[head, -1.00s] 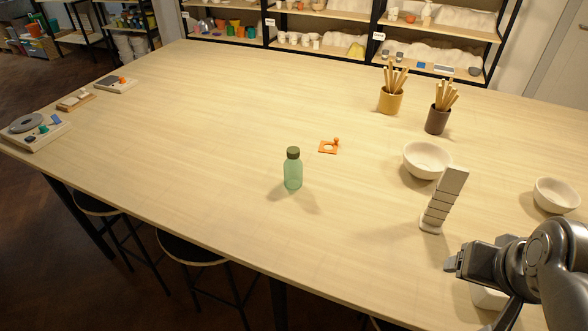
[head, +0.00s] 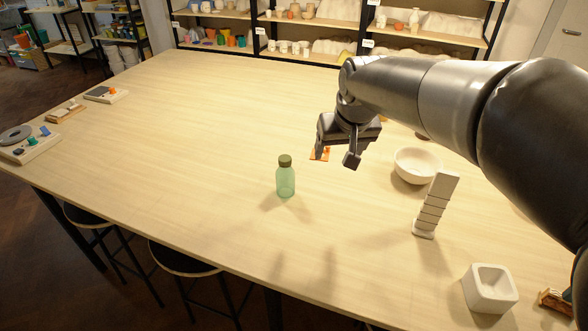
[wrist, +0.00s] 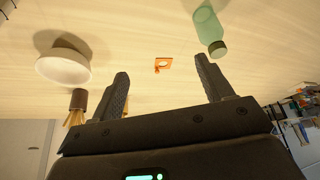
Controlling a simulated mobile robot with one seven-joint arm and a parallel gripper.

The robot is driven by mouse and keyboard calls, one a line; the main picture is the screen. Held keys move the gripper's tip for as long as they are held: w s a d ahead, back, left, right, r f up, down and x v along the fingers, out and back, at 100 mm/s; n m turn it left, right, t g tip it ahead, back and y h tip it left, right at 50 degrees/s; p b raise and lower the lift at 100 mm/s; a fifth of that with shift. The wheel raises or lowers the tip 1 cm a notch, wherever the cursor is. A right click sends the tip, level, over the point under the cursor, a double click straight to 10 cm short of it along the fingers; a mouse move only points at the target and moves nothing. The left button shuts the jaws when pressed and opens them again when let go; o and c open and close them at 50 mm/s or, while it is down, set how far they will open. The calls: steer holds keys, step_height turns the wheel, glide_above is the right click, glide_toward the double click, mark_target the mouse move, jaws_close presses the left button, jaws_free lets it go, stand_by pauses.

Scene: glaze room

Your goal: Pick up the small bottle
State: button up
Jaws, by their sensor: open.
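The small bottle (head: 285,178) is translucent green with a dark olive cap. It stands upright on the wooden table, left of my gripper (head: 337,158) in the head view. In the wrist view the bottle (wrist: 207,28) shows at the top right, beyond the right finger and apart from it. My gripper (wrist: 163,88) is open and empty, its two fingers wide apart, above the table. Between the fingers in the wrist view lies a small orange plate with a hole (wrist: 162,65); in the head view my gripper partly hides it.
A white bowl (head: 416,166) and a leaning stack of pale blocks (head: 433,207) stand to the right. A white square pot (head: 489,289) sits near the front right edge.

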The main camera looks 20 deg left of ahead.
steer(key=n, duration=0.2)
glide_toward(285, 167)
steer(key=w+f, duration=0.1)
steer(key=w, duration=0.1)
steer(key=shift+g, duration=0.4)
steer(key=x, duration=0.5)
steer(key=shift+w+a, duration=0.15)
steer(key=shift+y, duration=0.3)
steer(key=shift+x, duration=2.9)
steer(key=shift+c, duration=0.4)
steer(key=c, duration=1)
